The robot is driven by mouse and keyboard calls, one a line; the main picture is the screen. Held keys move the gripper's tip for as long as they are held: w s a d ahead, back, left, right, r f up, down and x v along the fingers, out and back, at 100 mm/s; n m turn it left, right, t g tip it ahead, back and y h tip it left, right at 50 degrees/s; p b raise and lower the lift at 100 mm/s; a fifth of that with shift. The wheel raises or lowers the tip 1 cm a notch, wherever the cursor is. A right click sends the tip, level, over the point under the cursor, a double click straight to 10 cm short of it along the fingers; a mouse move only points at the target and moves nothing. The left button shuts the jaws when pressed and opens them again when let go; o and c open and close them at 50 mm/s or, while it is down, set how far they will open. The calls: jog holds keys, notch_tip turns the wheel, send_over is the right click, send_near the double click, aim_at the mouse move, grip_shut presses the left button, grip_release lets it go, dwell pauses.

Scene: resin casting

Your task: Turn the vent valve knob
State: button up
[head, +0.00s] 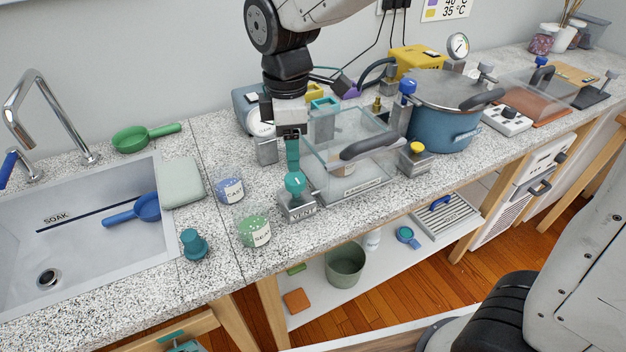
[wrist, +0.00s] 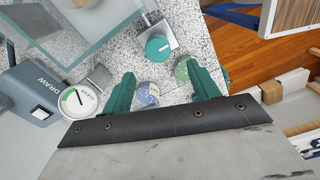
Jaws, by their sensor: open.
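The vent valve has a round teal knob (head: 295,183) with a pale mark, on a metal block labelled VENT (head: 297,208) at the front left corner of the clear chamber (head: 345,160). My gripper (head: 292,165) points down just above the knob in the head view, its teal fingers overlapping in line. In the wrist view my gripper (wrist: 160,72) is open and empty, with the fingers wide apart. There the knob (wrist: 157,46) shows beyond the fingertips, between them sideways. I see no contact with the knob.
Two labelled cups, one blue (head: 229,187) and one green (head: 254,230), stand left of the valve. A loose teal knob-like piece (head: 194,244) lies near the sink (head: 80,235). A yellow-topped valve (head: 415,155) and blue pot (head: 440,120) stand right. A DRAW box (wrist: 38,95) stands behind.

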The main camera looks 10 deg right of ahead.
aim_at(295, 177)
jog(key=shift+w+d+f+n, duration=0.1)
jog(key=shift+d+f+n, duration=0.1)
jog(key=shift+f+n, duration=0.15)
notch_tip(295, 177, down, 7)
jog(key=shift+f, duration=0.1)
